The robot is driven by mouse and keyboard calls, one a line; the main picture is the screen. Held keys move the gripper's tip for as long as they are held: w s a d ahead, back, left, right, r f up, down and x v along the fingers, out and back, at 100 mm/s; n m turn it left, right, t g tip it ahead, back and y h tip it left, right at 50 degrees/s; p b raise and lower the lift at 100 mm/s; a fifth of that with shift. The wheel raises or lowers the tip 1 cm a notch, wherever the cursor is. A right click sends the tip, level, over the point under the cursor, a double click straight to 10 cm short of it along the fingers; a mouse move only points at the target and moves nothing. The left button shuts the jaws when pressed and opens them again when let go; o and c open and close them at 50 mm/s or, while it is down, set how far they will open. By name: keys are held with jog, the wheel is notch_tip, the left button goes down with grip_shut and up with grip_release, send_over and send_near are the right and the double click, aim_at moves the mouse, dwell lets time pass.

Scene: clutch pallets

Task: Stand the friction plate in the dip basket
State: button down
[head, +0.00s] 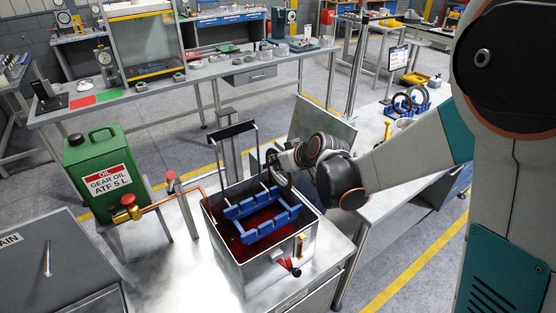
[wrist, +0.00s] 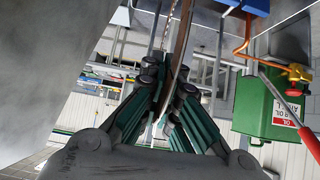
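The dip basket (head: 262,231) is a blue slotted rack with a tall dark handle, inside an open metal tank (head: 236,262) of red oil. My gripper (head: 277,160) is over the back right of the tank, above the basket. In the wrist view my gripper (wrist: 168,88) is shut on the friction plate (wrist: 181,42), a thin brown-grey ring seen nearly edge-on between the fingers. A bit of blue, likely the basket, shows at the top of the wrist view (wrist: 256,6).
A green oil can (head: 103,178) and a copper pipe with a red valve (head: 131,207) stand left of the tank. A tilted grey panel (head: 322,128) is behind my wrist. A blue rack (head: 418,108) with dark rings stands on the right bench.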

aim_at(281, 185)
jog(key=shift+f+b, duration=4)
jog(key=shift+f, duration=1.1)
jog(key=c, duration=1.7)
grip_release()
jog(key=shift+r, duration=0.1)
jog(key=shift+r+p, duration=2.65)
jog(key=shift+r, duration=1.3)
